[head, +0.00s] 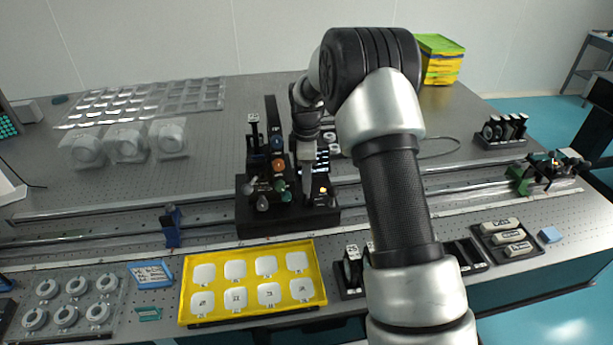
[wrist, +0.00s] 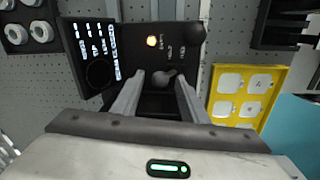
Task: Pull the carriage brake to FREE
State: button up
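The black carriage (head: 285,222) sits on the rail in the middle of the table, with several knobs on its left part. In the wrist view its black top panel (wrist: 188,30) shows a lit orange lamp and small white lettering too small to read surely. A dark grey rounded handle (wrist: 168,77), seemingly the brake lever, stands below the lettering. My gripper (wrist: 160,80) points down over the panel, fingers apart on either side of this handle, with gaps visible. In the head view my gripper (head: 308,188) is at the carriage's right part; the handle is hidden there.
The rail (head: 100,238) runs left and right of the carriage, with a blue clamp (head: 172,228) to the left and a green mount (head: 518,180) to the right. A yellow tray (head: 253,250) lies in front. Lens holders (head: 125,143) stand behind left.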

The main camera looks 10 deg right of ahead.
aim_at(310, 211)
grip_shut()
jog(key=shift+s+f+b, duration=0.1)
jog(key=shift+s+b, duration=0.05)
jog(key=shift+b, duration=0.5)
jog(key=s+t+b, duration=0.1)
jog(key=t+b, duration=0.1)
jog(key=b, duration=0.2)
jog(key=s+t+b, duration=0.1)
jog(key=b, duration=0.3)
jog(key=s+t+b, duration=0.1)
jog(key=t+b, duration=0.1)
jog(key=b, duration=0.2)
jog(key=shift+s+f+t, duration=0.25)
jog(key=shift+f+t, duration=0.05)
jog(key=s+t+b, duration=0.1)
jog(key=b, duration=0.2)
jog(key=t+b, duration=0.2)
jog(key=b, duration=0.2)
jog(key=shift+s+a+r+b, duration=0.1)
jog(key=shift+s+r+b, duration=0.05)
jog(key=shift+s+b, duration=0.2)
jog(key=shift+s, duration=0.15)
jog(key=shift+r+b, duration=0.1)
jog(key=shift+b, duration=0.35)
